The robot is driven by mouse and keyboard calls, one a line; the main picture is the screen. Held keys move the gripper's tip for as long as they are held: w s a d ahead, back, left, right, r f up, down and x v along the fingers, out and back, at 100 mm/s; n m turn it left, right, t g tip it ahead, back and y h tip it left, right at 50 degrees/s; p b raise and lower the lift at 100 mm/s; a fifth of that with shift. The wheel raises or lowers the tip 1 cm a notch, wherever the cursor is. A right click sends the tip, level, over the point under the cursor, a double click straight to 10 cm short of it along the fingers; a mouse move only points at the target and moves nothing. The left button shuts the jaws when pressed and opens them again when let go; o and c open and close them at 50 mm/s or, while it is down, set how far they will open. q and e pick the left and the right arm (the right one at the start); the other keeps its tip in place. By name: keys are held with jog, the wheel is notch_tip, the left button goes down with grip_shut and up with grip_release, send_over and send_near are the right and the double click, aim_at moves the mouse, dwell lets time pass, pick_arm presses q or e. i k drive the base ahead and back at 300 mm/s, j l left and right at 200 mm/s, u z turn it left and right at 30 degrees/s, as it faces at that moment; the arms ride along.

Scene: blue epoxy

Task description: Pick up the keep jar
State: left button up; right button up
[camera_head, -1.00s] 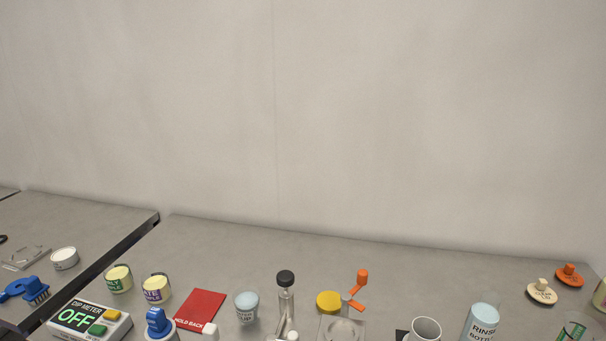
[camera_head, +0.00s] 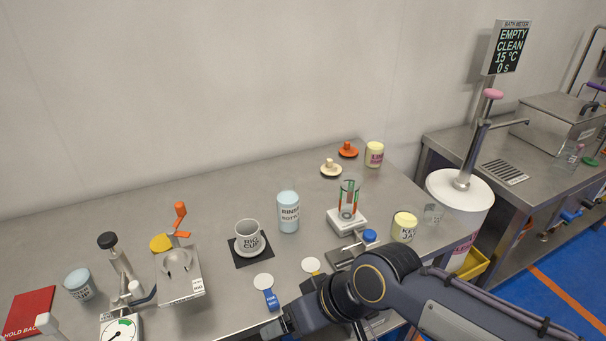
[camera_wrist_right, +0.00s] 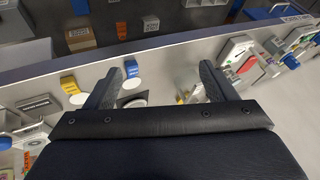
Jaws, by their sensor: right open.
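The keep jar (camera_head: 404,226) is a small pale-yellow-topped jar with a dark-lettered label. It stands upright near the front right of the steel bench in the head view, just beyond my right arm. My right gripper (camera_head: 276,328) is low in the head view, at the bench's front edge, left of the jar and apart from it. In the right wrist view my right gripper (camera_wrist_right: 162,72) has its fingers spread with nothing held between them. I cannot make out the keep jar in the wrist view. My left gripper is not in view.
The rinse bottle (camera_head: 288,212) and rig cup (camera_head: 249,240) stand farther left. A white-topped drum (camera_head: 460,189) is to the right.

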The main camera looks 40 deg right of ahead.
aim_at(405, 221)
jog(key=z, duration=2.15)
